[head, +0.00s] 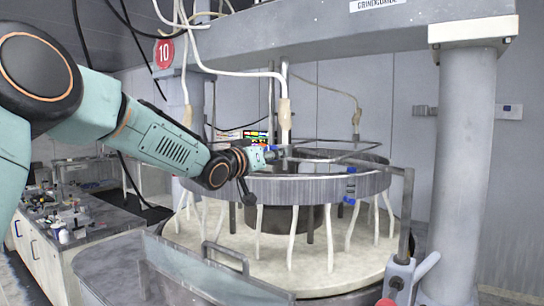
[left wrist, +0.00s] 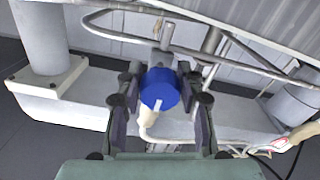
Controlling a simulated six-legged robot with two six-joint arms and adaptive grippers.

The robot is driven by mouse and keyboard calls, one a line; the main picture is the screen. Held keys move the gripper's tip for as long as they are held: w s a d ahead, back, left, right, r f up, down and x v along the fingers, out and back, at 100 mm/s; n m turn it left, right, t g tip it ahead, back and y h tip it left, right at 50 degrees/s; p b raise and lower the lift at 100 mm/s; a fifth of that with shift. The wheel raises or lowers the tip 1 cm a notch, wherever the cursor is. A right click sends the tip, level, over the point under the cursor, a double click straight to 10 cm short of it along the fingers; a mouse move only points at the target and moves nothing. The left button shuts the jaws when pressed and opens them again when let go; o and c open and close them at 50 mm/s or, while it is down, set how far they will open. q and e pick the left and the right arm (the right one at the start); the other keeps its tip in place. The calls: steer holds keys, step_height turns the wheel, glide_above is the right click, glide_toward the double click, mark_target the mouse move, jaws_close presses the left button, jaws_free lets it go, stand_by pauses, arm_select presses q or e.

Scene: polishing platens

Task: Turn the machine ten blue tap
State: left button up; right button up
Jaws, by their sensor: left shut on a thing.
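My right gripper is not in view.
The machine's grey ring (head: 310,188) stands over a pale round platen (head: 300,268). Bent pipes (head: 335,147) run above the ring. More blue fittings (head: 350,190) are on its right side. A thick column (head: 466,150) stands at right, and a cluttered bench (head: 70,215) at left.

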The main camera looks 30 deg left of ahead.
arm_select(q)
steer(key=shift+r+m, duration=0.1)
steer(key=shift+m, duration=0.2)
steer(key=m+b, duration=0.1)
steer(key=m, duration=0.2)
steer(key=shift+a+m+b, duration=0.1)
steer(key=shift+m+b, duration=0.2)
steer(key=shift+b, duration=0.05)
steer(key=shift+c, duration=0.2)
steer(key=shift+a+r+m+b, duration=0.1)
steer(key=shift+m+b, duration=0.85)
steer(key=shift+m, duration=1.25)
steer(key=o, duration=0.9)
steer(key=shift+c, duration=0.2)
steer(key=o, duration=0.3)
steer(key=shift+s, duration=0.15)
steer(key=shift+o, duration=0.2)
